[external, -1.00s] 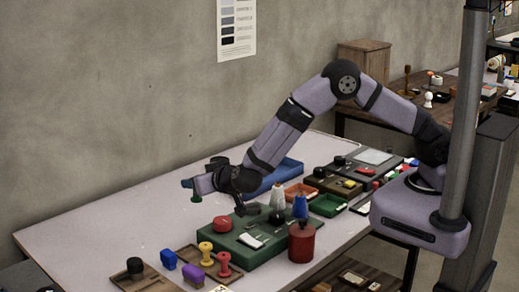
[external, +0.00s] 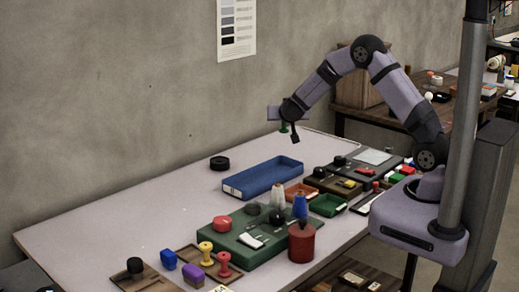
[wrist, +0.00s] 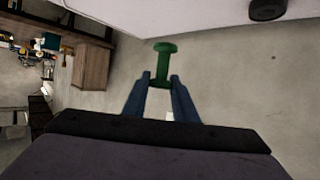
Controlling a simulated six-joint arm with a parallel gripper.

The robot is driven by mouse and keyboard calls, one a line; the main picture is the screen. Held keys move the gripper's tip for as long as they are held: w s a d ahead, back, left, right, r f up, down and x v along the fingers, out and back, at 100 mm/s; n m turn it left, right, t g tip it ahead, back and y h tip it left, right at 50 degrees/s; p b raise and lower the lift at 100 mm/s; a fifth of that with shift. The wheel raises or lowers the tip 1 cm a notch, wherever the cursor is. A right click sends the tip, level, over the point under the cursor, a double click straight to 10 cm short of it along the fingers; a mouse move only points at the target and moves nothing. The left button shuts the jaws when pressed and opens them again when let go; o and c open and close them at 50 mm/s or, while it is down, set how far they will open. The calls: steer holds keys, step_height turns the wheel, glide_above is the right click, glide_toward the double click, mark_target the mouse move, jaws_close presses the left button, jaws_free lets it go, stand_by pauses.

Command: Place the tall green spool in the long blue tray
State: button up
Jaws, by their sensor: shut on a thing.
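The tall green spool (wrist: 164,62) is upright in the wrist view, between the blue fingertips of my gripper (wrist: 161,80). My gripper is shut on it. In the external view the spool (external: 284,127) shows small beneath my gripper (external: 283,118), raised above the far part of the table. The long blue tray (external: 262,178) lies on the table, below and to the left of the held spool. Its visible inside looks empty.
A black round object (external: 220,163) lies left of the blue tray. An orange tray (external: 301,192) and a green tray (external: 328,205) stand to its right. A green board (external: 240,240) with several items lies in front. The table's left part is clear.

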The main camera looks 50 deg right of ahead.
steer(key=s+d, duration=0.2)
steer(key=d, duration=0.4)
steer(key=a+f+n+t+y, duration=0.1)
steer(key=a+f+n+y, duration=0.1)
steer(key=a, duration=0.3)
steer(key=a+f+n+t+y, duration=0.2)
steer(key=a+f+n+y, duration=0.1)
steer(key=a, duration=0.3)
steer(key=shift+w+a+f+n+t+y, duration=0.25)
steer(key=shift+f+n+t+y, duration=0.1)
steer(key=shift+n+y, duration=0.5)
steer(key=shift+d, duration=0.1)
steer(key=p, duration=0.1)
glide_toward(264, 177)
steer(key=shift+w+d+r, duration=0.4)
steer(key=shift+w, duration=0.25)
steer(key=shift+w+d+r, duration=0.45)
steer(key=shift+w, duration=0.2)
steer(key=shift+w+d+r, duration=0.4)
steer(key=shift+w, duration=0.25)
steer(key=shift+f, duration=0.2)
steer(key=o, duration=1)
